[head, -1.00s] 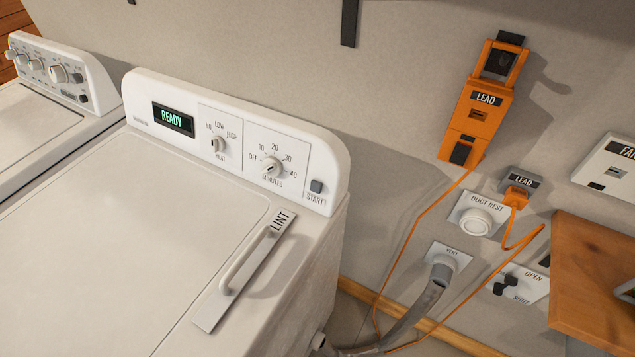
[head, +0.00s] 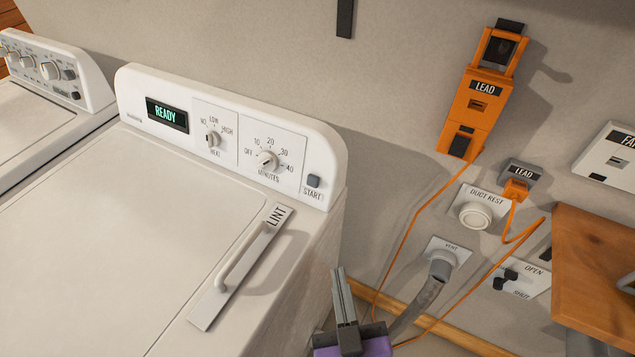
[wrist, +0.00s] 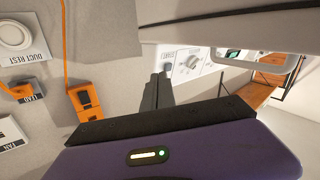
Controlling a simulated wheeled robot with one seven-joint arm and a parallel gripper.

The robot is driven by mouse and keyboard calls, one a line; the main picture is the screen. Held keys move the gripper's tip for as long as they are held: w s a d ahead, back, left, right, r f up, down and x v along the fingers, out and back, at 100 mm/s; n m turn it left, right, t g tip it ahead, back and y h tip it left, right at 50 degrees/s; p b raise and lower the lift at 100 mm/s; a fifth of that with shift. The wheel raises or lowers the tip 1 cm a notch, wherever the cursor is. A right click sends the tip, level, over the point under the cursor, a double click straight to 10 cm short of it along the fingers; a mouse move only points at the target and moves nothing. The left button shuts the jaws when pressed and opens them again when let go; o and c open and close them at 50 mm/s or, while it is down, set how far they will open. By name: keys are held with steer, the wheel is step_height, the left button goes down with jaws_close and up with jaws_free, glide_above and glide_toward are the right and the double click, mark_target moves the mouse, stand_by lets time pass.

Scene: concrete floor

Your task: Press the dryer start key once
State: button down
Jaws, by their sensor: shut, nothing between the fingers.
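The dryer (head: 230,120) is the white machine with a raised control panel. The display (head: 167,115) reads READY. My gripper (head: 338,272) has come into the bottom of the head view, shut and empty, its fingers pointing up. It is below and to the right of the start key in the picture, apart from it.
The LINT handle (head: 241,258) stands up from the dryer top. An orange LEAD box (head: 475,112) hangs on the wall, with an orange cord below. A grey hose (head: 420,300) runs to the vent. A wooden shelf (head: 600,270) is at the right. Space before the panel is clear.

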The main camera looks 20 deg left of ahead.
mark_target(313, 181)
steer(key=w+a+r+n+y, duration=0.1)
steer(key=w+a+r, duration=0.1)
steer(key=a, duration=0.4)
steer(key=w+a+r+n+y, duration=0.1)
steer(key=w+a+r, duration=0.1)
steer(key=a+r, duration=0.2)
steer(key=a, duration=0.2)
steer(key=shift+w+a+r, duration=0.25)
steer(key=shift+a+r, duration=0.1)
steer(key=shift+r, duration=0.05)
steer(key=shift+w+d+f+p, duration=0.25)
steer(key=shift+w+f, duration=0.2)
steer(key=shift+w, duration=0.95)
steer(key=shift+w+d+f+p, duration=0.15)
steer(key=shift+w+f+p, duration=0.3)
steer(key=shift+w, duration=0.9)
steer(key=shift+w+d+f+p, duration=0.25)
steer(key=shift+w+f, duration=0.25)
steer(key=shift+w, duration=0.9)
steer(key=shift+w, duration=0.15)
steer(key=shift+w+f, duration=0.1)
steer(key=shift+w, duration=0.15)
steer(key=shift+w+d+f, duration=0.1)
steer(key=shift+w+f, duration=0.1)
steer(key=shift+w, duration=0.3)
steer(key=shift+s, duration=0.15)
steer(key=shift+s+r, duration=0.3)
steer(key=shift+s, duration=0.45)
